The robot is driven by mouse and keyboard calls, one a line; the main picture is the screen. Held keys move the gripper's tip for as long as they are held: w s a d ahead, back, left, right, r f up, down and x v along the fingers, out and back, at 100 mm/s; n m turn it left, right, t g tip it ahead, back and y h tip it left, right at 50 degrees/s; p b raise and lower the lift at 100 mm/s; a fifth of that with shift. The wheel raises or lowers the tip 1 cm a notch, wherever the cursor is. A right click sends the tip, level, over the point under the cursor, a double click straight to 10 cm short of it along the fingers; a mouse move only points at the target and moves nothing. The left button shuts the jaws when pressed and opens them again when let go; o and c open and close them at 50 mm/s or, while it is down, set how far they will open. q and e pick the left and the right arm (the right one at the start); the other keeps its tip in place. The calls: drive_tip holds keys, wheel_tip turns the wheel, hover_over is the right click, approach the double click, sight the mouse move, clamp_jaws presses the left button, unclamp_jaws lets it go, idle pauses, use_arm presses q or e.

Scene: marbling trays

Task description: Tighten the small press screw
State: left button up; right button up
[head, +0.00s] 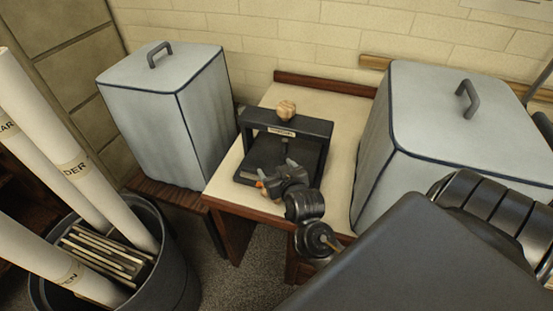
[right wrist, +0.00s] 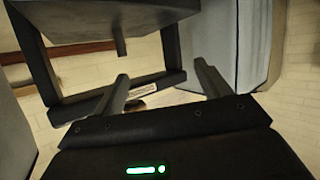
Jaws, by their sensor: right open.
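The small press (head: 318,130), a black frame, stands on a cream-topped table. A pale wooden knob (head: 286,108) sits on top of its crossbar, above a small label. My right gripper (head: 276,170) is open and empty in front of the press, lower than the knob in the head view. In the right wrist view the press (right wrist: 44,60) appears upside down, with a short dark screw shaft (right wrist: 120,46) inside the frame. The fingers of my right gripper (right wrist: 160,72) point toward the crossbar, apart from each other. My left gripper is out of view.
Grey covered boxes with handles stand left (head: 140,105) and right (head: 440,125) of the press, the right one close to the table (head: 232,182). A dark bin (head: 180,270) with paper rolls (head: 100,180) is at the left front. A brick wall is behind.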

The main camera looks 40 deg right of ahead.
drive_tip(key=s+a+f+g+y, duration=0.1)
drive_tip(key=s+f, duration=0.1)
drive_tip(key=s+a+f+n+g, duration=0.1)
drive_tip(key=s+a+f, duration=0.1)
drive_tip(key=f, duration=0.1)
drive_tip(key=s+a+f+n+g+y, duration=0.1)
drive_tip(key=f, duration=0.2)
drive_tip(key=shift+s+a+y, duration=0.15)
drive_tip(key=shift+s+y, duration=0.15)
drive_tip(key=shift+s, duration=0.1)
idle(0.9)
